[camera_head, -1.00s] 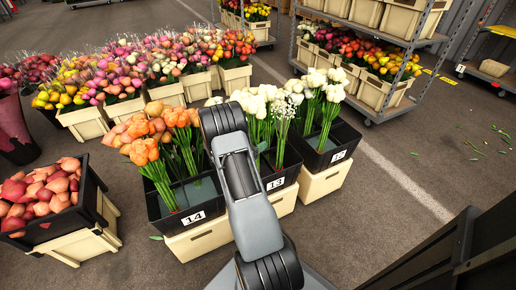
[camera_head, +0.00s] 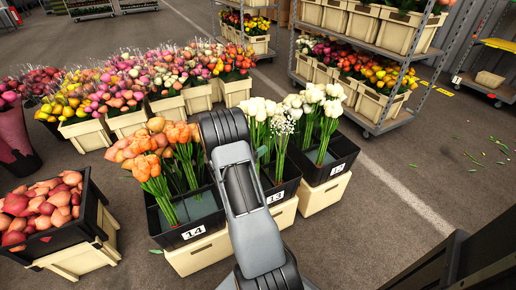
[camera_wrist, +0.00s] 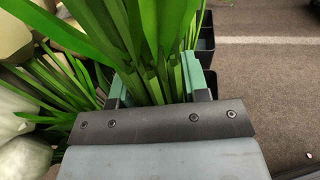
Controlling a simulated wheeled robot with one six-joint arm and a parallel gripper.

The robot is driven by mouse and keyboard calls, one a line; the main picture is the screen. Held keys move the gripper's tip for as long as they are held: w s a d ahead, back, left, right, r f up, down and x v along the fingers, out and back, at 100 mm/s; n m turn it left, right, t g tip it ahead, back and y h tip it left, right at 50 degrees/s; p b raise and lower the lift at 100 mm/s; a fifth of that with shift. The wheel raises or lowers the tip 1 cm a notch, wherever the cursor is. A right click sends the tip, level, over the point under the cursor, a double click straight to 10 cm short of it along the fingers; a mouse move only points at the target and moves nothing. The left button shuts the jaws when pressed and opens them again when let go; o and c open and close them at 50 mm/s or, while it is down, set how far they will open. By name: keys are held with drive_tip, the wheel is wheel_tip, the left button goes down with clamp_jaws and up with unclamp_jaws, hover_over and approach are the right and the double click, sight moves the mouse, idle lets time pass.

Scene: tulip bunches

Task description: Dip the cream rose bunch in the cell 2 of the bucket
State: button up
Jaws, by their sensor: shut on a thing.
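My gripper (camera_wrist: 160,88) has its two green fingers closed around a bunch of green stems (camera_wrist: 155,40) in the wrist view. The blooms of this bunch are out of that view, so its colour cannot be told there. In the head view my own arm hides the gripper and what it holds. Black bins labelled 14 (camera_head: 194,233), 13 (camera_head: 275,198) and 12 (camera_head: 337,169) stand in a row on cream crates. White blooms (camera_head: 262,108) rise beside my arm over bin 13. No cell marked 2 can be read, and I cannot tell which bin is the bucket.
Orange blooms (camera_head: 150,165) fill part of bin 14. A black crate of reddish blooms (camera_head: 42,210) stands at the left. Several cream buckets of mixed blooms (camera_head: 130,122) stand behind. A wheeled rack (camera_head: 375,75) is at the back right. The floor at right (camera_head: 400,190) is mostly clear.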

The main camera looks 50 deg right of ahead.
sight(258, 127)
wheel_tip(258, 127, up, 10)
drive_tip(key=p, duration=0.7)
drive_tip(key=shift+f, duration=0.15)
